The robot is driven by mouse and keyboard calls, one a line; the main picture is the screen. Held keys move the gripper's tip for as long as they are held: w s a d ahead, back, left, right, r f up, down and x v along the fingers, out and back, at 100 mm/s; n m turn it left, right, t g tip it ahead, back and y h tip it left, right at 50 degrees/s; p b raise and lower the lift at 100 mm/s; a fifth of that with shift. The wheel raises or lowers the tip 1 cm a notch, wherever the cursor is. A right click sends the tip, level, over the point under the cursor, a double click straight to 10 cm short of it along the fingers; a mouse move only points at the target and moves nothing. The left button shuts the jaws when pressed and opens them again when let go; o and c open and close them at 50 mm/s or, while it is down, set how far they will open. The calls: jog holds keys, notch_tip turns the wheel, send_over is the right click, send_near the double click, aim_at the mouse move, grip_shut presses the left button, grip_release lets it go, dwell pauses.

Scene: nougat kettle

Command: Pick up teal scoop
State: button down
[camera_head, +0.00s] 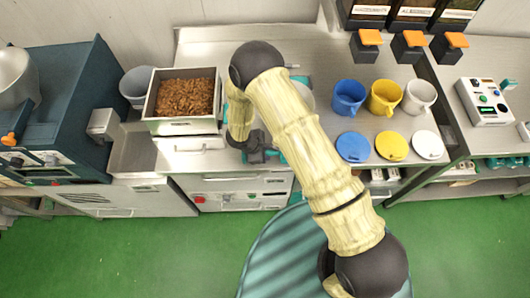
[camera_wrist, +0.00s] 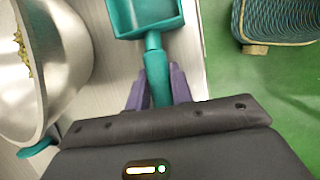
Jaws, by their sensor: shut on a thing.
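The teal scoop (camera_wrist: 144,15) shows in the wrist view at the top centre, with its handle running down between my fingers. My gripper (camera_wrist: 160,88) is shut on the scoop's handle, with one purple-grey finger on each side. In the head view my gripper (camera_head: 262,150) is low over the front edge of the metal counter. There my arm hides most of the scoop, and only small teal bits show beside the gripper. I cannot tell whether the scoop touches the counter.
A metal bowl (camera_wrist: 45,75) with crumbs stands close left of my gripper in the wrist view. In the head view a bin of brown pieces (camera_head: 186,97) is to the left. Blue, yellow and white jugs (camera_head: 384,97) and matching lids (camera_head: 391,146) are to the right.

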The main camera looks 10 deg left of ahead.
jog(key=shift+r, duration=0.1)
notch_tip(320, 180, up, 10)
jog(key=b, duration=0.3)
jog(key=shift+f, duration=0.2)
jog(key=shift+r, duration=0.1)
jog(key=shift+r, duration=0.1)
dwell(0.4)
notch_tip(320, 180, up, 5)
jog(key=p, duration=0.3)
dwell(0.5)
